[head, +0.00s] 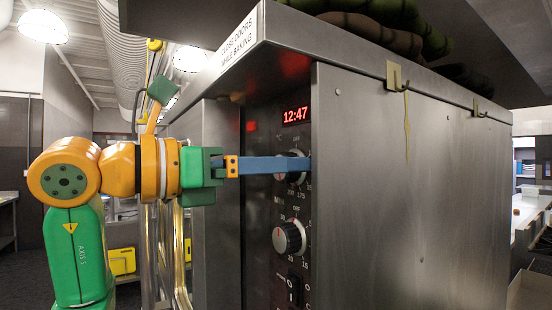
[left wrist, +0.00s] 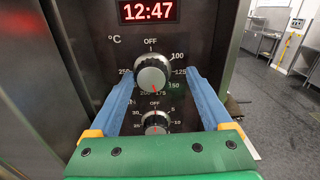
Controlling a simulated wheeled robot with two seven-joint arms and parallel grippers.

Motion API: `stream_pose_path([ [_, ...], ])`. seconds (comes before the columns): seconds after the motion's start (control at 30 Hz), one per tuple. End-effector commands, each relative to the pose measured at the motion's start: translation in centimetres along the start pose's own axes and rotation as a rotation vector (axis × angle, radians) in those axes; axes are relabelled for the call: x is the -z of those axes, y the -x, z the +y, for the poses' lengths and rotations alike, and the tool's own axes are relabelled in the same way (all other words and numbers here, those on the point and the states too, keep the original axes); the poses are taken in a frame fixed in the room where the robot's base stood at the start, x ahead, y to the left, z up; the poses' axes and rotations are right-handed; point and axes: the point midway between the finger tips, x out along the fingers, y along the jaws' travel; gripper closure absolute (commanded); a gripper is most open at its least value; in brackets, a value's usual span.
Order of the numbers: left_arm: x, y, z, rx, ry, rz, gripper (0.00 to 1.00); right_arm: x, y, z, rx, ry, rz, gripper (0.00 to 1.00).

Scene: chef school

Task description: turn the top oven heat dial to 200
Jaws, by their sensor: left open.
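The top heat dial (left wrist: 151,74) is a silver knob with a black skirt on the oven's dark panel. Its scale has OFF at the top, with 175 and 200 at the bottom. Its red mark points down, near 175 and 200; the exact reading is unclear. My left gripper (left wrist: 160,73) is open, its blue fingers on either side of this dial; I cannot tell if they touch it. In the head view my left gripper (head: 303,165) reaches in from the left and a finger covers the middle of the top dial (head: 293,178). My right gripper is not in view.
A lower dial (head: 289,238) sits below, with a rocker switch (head: 293,290) under it. A red clock (head: 296,115) above reads 12:47. The oven's steel side wall (head: 410,190) with hooks stands to the right. Open floor (left wrist: 275,120) shows at right in the wrist view.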

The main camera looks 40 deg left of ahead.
Motion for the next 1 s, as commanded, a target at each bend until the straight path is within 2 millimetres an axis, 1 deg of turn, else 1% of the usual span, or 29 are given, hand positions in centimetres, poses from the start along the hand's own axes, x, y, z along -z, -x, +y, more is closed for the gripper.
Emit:
stream_pose_path([
  [0.1,-0.01,-0.72,0.02,-0.001,0.0,0.001,0.17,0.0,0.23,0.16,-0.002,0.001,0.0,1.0],
  [0.27,0.05,-0.75,0.02,0.0,0.0,0.0,0.17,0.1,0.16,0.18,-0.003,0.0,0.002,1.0],
  [0.3,0.05,-0.74,0.02,0.0,0.0,0.0,0.2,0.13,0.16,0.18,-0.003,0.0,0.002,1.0],
  [0.37,0.04,-0.74,0.02,0.0,0.0,0.0,0.36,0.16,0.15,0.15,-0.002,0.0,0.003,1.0],
  [0.4,0.04,-0.73,0.03,-0.001,0.0,0.0,0.47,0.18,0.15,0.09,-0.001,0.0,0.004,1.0],
  [0.47,0.04,-0.72,0.02,0.0,0.0,-0.001,0.63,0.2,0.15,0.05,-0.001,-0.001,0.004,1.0],
  [0.5,0.03,-0.72,0.0,0.0,0.0,-0.001,0.74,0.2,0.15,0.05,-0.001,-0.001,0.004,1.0],
  [0.57,0.02,-0.71,-0.01,0.001,0.0,-0.001,0.9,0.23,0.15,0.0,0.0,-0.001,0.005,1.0],
  [1.0,-0.03,-0.69,0.02,-0.001,-0.007,-0.002,0.9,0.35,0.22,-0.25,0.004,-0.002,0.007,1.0],
])
